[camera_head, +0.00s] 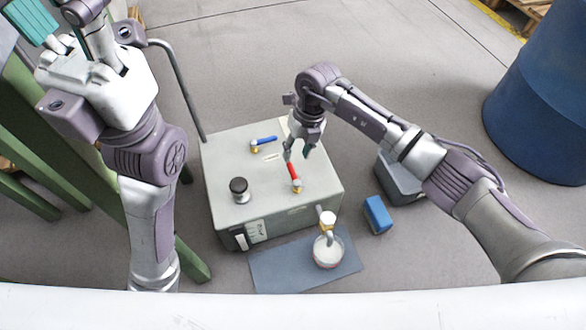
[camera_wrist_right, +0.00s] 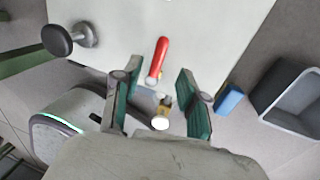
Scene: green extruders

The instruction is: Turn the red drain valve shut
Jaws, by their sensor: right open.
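The red valve lever (camera_head: 294,172) is on the top of a grey-green box (camera_head: 222,160), near its right side, with a brass fitting at its lower end. In the right wrist view, the red lever (camera_wrist_right: 159,56) points up and slightly right. My right gripper (camera_head: 299,151) is open above the box, close to the lever's far end. In the wrist view, its teal-padded fingers (camera_wrist_right: 155,80) are apart on either side of the lever's lower end; contact cannot be told. My left gripper (camera_head: 50,25) is raised at the top left, away from the box; its opening is unclear.
The box also bears a blue lever (camera_head: 264,141) and a black knob (camera_head: 239,186). A spout (camera_head: 327,219) stands over a round dish (camera_head: 327,256) on a blue-grey mat (camera_head: 272,275). A blue block (camera_head: 377,214), a grey bin (camera_head: 400,188) and a blue drum (camera_head: 545,100) stand at right.

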